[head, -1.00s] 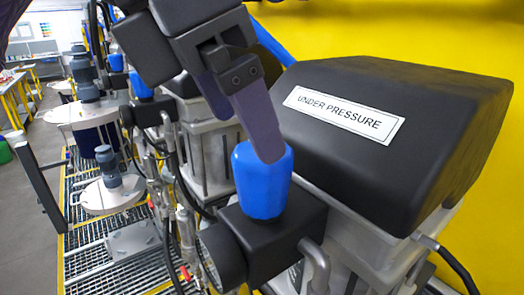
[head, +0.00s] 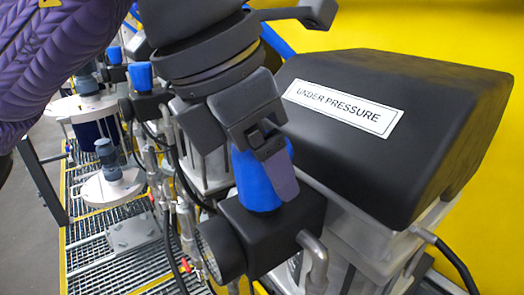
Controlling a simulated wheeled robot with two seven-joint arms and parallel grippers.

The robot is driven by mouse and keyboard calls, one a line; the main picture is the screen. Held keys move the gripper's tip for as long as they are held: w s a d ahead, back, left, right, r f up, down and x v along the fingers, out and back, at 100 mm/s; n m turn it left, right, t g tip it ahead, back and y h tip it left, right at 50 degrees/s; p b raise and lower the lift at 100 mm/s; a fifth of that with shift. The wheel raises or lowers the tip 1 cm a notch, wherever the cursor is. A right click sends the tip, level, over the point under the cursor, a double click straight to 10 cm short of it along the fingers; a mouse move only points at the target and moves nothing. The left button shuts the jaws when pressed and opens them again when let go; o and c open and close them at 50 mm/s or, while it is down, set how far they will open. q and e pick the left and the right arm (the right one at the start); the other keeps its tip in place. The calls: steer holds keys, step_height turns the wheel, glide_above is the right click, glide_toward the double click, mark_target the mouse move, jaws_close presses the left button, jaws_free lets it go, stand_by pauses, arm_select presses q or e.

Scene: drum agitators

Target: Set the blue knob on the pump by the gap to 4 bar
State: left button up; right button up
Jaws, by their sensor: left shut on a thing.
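The blue knob (head: 250,185) stands on a black valve block (head: 292,222) in front of the pump with a black cover (head: 395,160). My left gripper (head: 265,172) comes down from above and is shut on the blue knob. One finger lies across the knob's right side, and the gripper hides the knob's top. A round black gauge (head: 220,250) is on the block's left end. Its face points away to the left, so no reading shows. My right gripper is not in view.
The cover bears an "UNDER PRESSURE" label (head: 343,107). Another blue knob (head: 140,76) stands on a unit farther back left. Hoses and pipes run beside the block. A metal grating floor (head: 105,262) lies at lower left; a yellow wall (head: 430,30) is behind.

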arm_select(q)
steer(key=m+g, duration=0.1)
steer(key=m, duration=0.1)
steer(key=m+p, duration=0.1)
steer(key=m, duration=0.1)
steer(key=shift+r+m+g+h, duration=0.15)
steer(key=shift+m+g+h, duration=0.25)
steer(key=m+g+p, duration=0.1)
steer(key=m+p, duration=0.1)
steer(key=m, duration=0.2)
steer(key=shift+g, duration=0.4)
steer(key=m+g+p, duration=0.1)
steer(key=m, duration=0.1)
steer(key=m+y+p, duration=0.1)
steer(key=m, duration=0.2)
steer(key=shift+m+g, duration=0.3)
steer(key=shift+g, duration=0.1)
steer(key=shift+m+g+y+p, duration=0.4)
steer(key=shift+m+y+p, duration=0.2)
steer(key=shift+m+p, duration=0.7)
steer(key=shift+m, duration=0.5)
steer(key=o, duration=1.1)
